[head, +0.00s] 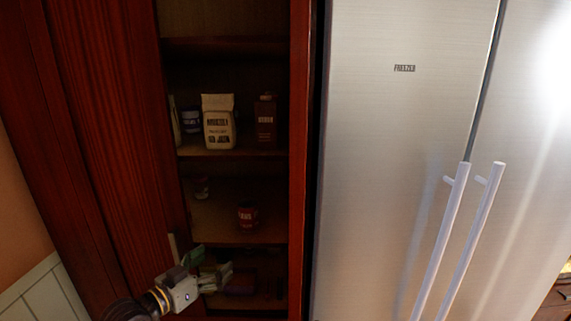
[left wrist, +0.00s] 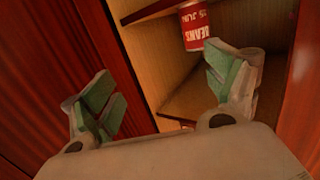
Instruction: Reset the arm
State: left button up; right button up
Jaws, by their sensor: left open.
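My left gripper (head: 207,270) is at the bottom of the head view, in front of the lower part of an open wooden cupboard (head: 298,150). In the left wrist view its two green-padded fingers (left wrist: 165,90) are spread wide with nothing between them. A red can labelled beans (left wrist: 195,27) stands on a shelf beyond the fingers; it appears to be the small red can (head: 247,216) in the head view. My right gripper is in neither view.
The open cupboard door (head: 110,120) is to the left of my gripper. A white paper bag (head: 218,122) and a dark red-brown container (head: 265,120) stand on a higher shelf. A steel fridge (head: 400,150) with two long handles (head: 440,240) fills the right side.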

pick_arm(q)
jog(key=s+f+n+g+y, duration=0.3)
jog(key=s+f+g+y, duration=0.4)
jog(key=s+f, duration=0.95)
jog(key=s+a+f+n+g+y, duration=0.25)
jog(key=s+f+g, duration=0.2)
jog(key=s, duration=0.45)
notch_tip(320, 180, down, 34)
jog(key=s+m, duration=0.1)
jog(key=s, duration=0.1)
jog(key=s+a+f+g, duration=0.1)
jog(key=s+a+f, duration=0.1)
jog(key=s+f, duration=0.8)
jog(key=s+a+f, duration=0.2)
jog(key=s+f, duration=0.7)
jog(key=s, duration=0.3)
jog(key=shift+s+a+f+g, duration=0.15)
jog(key=shift+a+f+g, duration=0.1)
jog(key=shift+f+g, duration=0.1)
jog(key=shift+d, duration=0.1)
